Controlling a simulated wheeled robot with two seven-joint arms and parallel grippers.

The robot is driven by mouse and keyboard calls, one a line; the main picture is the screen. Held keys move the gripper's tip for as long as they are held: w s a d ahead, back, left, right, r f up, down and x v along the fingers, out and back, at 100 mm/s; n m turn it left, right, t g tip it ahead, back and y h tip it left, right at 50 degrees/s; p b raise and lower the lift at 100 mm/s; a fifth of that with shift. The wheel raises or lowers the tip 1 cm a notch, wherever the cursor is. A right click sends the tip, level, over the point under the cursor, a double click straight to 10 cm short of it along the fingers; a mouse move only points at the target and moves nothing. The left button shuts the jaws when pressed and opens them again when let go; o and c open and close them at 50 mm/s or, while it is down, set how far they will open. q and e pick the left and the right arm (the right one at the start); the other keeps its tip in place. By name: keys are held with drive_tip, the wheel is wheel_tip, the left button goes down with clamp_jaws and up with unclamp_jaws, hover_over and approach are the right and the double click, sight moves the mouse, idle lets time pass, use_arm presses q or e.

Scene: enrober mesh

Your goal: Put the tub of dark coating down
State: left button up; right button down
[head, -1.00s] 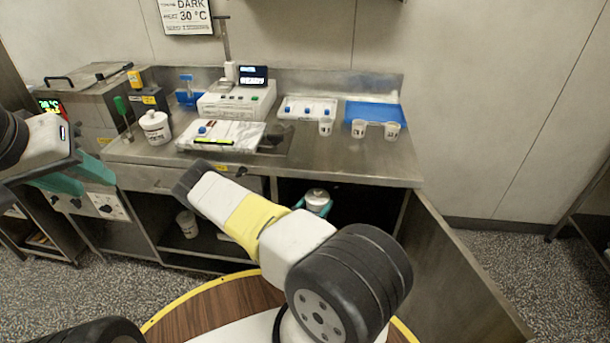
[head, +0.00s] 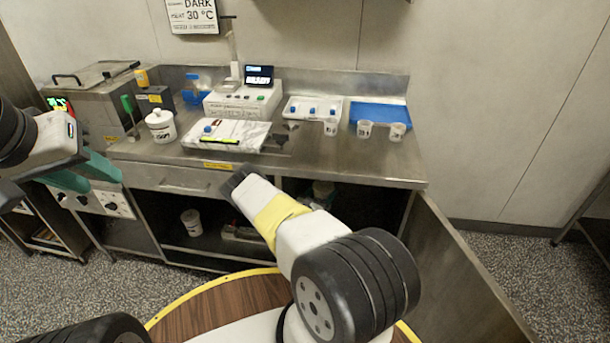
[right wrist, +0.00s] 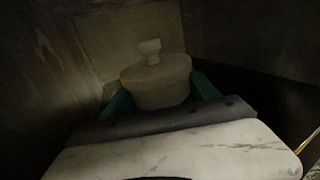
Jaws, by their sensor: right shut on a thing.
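A pale lidded tub with a round knob shows in the right wrist view (right wrist: 156,80), its label hidden. My right gripper (right wrist: 160,100) is shut on it, with a teal finger on each side. They are inside the dark cabinet under the counter.
Another white tub (head: 190,222) is on the lower shelf at left. An open cabinet door (head: 465,270) stands at right. A scale, trays and cups crowd the counter.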

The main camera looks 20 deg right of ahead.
drive_tip(key=shift+c, duration=1)
unclamp_jaws()
drive_tip(key=shift+f, duration=0.1)
drive_tip(key=shift+s+a, duration=0.15)
drive_tip(key=shift+a, duration=0.1)
drive_tip(key=v, duration=1.1)
drive_tip(key=shift+s+a, duration=0.15)
drive_tip(key=shift+s, duration=0.05)
